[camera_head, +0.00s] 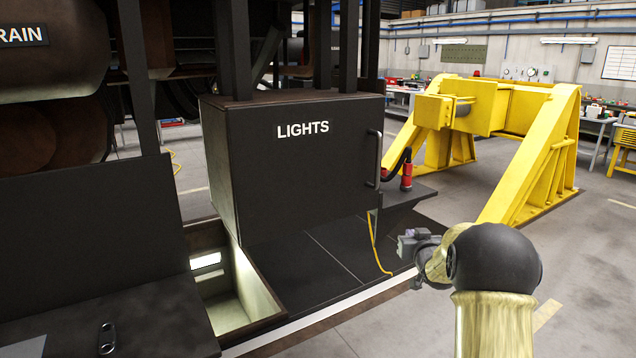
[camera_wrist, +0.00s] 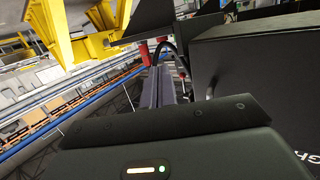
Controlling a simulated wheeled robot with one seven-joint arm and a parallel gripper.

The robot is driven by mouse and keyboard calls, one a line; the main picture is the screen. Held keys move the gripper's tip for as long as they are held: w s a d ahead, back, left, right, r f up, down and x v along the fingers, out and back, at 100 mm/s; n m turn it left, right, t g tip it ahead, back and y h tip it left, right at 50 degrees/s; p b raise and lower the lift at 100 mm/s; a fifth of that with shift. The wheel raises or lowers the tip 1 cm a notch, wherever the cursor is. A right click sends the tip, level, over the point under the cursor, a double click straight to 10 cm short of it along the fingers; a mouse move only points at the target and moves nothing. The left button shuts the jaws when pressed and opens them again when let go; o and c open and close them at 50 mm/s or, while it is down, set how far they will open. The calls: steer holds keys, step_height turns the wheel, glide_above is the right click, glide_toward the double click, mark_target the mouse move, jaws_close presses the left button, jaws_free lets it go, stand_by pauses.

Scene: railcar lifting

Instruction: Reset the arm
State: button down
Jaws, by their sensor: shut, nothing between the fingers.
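My gripper (camera_head: 404,244) is in the head view, at the end of my arm, right of the black LIGHTS box (camera_head: 290,165). It points left toward the box and stands apart from it in the picture. Its fingers are shut with nothing between them. In the wrist view the shut fingers (camera_wrist: 165,88) reach up past the dark gripper body. The door of the LIGHTS box is closed, with a vertical handle (camera_head: 375,160) on its right edge. The box also shows at the right of the wrist view (camera_wrist: 255,75).
A red fitting with a black hose (camera_head: 406,175) stands right of the box. A yellow cable (camera_head: 376,250) hangs below the handle. A yellow buffer stop (camera_head: 530,125) stands behind at right. An open lit compartment (camera_head: 225,300) is at lower left. Floor at right is clear.

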steer(key=s+a+f+g, duration=0.4)
steer(key=s+a, duration=0.1)
steer(key=s, duration=0.9)
steer(key=s+a+f+g, duration=0.4)
steer(key=s+a+g, duration=0.1)
steer(key=s, duration=0.8)
steer(key=s+a+f+g, duration=0.4)
steer(key=s, duration=1)
step_height(320, 180, up, 13)
steer(key=w+p, duration=0.1)
steer(key=p, duration=1.1)
steer(key=shift+a+n+y+p, duration=0.15)
steer(key=shift+n+y+p, duration=0.15)
steer(key=shift+y+p, duration=0.1)
